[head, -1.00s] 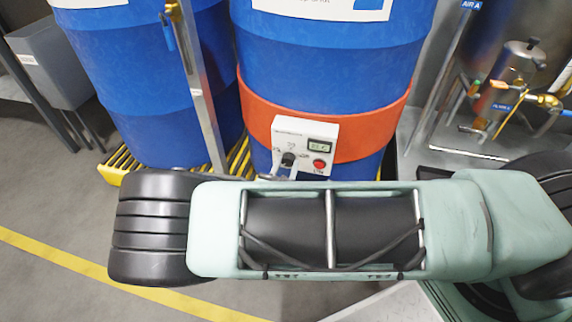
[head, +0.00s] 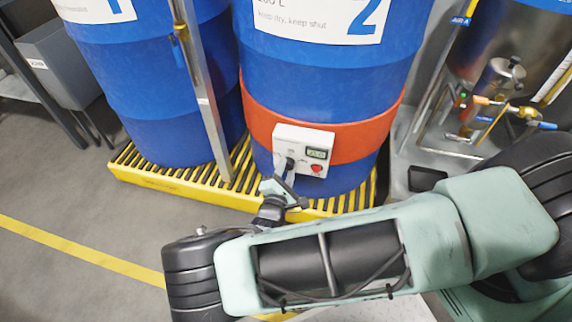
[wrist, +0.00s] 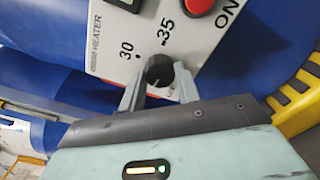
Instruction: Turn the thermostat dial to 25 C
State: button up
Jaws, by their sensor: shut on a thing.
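The thermostat is a white heater control box (head: 303,139) on the orange band around the right blue drum. Its small display (head: 316,154) shows digits too small to read surely. The black dial (wrist: 159,70) shows in the wrist view, with a pale pointer line and the printed marks 30 and 35 near it. My gripper (wrist: 159,82) has its two fingers on either side of the dial, shut on it. In the head view my gripper (head: 284,172) reaches the box's lower left. The 25 mark does not show in the wrist view.
A red button (head: 317,168) sits right of the dial, close to my gripper. The drums stand on a yellow slatted pallet (head: 190,187). An upright metal post (head: 201,90) stands left of the box. Pipes and valves (head: 500,105) are at the right.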

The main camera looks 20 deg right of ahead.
jog(key=shift+m+p, duration=0.9)
jog(key=shift+m, duration=0.6)
jog(key=o, duration=1)
jog(key=shift+c, duration=0.2)
jog(key=p+v, duration=0.1)
jog(key=v, duration=1.6)
jog(key=shift+s+a, duration=0.15)
jog(key=shift+s, duration=0.05)
